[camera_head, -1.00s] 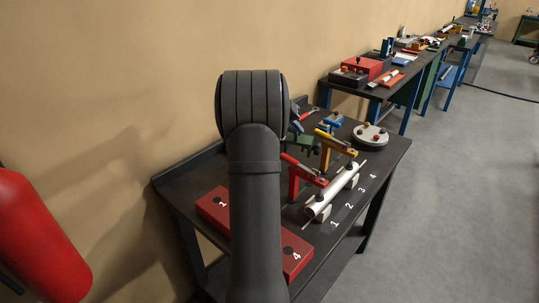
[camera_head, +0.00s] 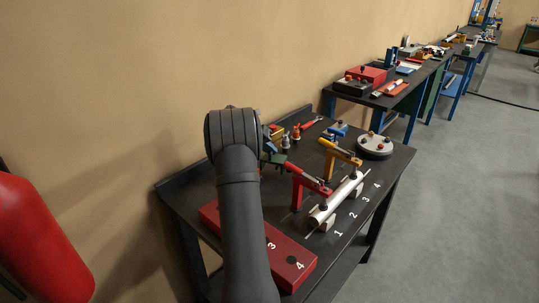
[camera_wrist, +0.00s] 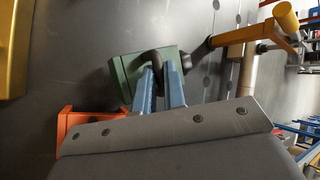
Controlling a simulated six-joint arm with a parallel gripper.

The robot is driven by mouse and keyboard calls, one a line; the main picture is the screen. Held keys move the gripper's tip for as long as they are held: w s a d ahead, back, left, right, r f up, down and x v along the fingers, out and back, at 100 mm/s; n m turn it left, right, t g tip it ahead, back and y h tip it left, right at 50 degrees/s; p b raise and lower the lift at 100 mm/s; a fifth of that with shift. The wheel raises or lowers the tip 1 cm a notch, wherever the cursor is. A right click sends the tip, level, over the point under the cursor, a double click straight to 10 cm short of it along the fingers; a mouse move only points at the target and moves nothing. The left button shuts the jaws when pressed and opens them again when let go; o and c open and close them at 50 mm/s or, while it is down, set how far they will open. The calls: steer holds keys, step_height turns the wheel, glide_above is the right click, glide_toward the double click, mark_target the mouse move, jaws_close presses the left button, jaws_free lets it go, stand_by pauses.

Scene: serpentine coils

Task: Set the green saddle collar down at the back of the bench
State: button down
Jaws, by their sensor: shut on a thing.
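The green saddle collar (camera_wrist: 127,77) is held at my gripper (camera_wrist: 160,75) in the wrist view. It is a green block with a dark loop on it, and my two blue-grey fingers are shut on that loop. In the head view the collar (camera_head: 275,159) shows as a small green piece just right of my arm's end, over the back part of the dark bench (camera_head: 183,194). I cannot tell whether the collar touches the bench.
A red clamp (camera_head: 305,184) and a yellow clamp (camera_head: 340,152) stand beside a white tube (camera_head: 337,199). A red numbered block (camera_head: 292,274) lies at the front. A round grey plate (camera_head: 374,146) sits at the right. An orange part (camera_wrist: 88,127) is near the collar.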

steer(key=shift+f, duration=1.05)
steer(key=shift+f, duration=0.1)
steer(key=c, duration=1.5)
jaws_free()
steer(key=shift+f, duration=0.1)
steer(key=v, duration=1.2)
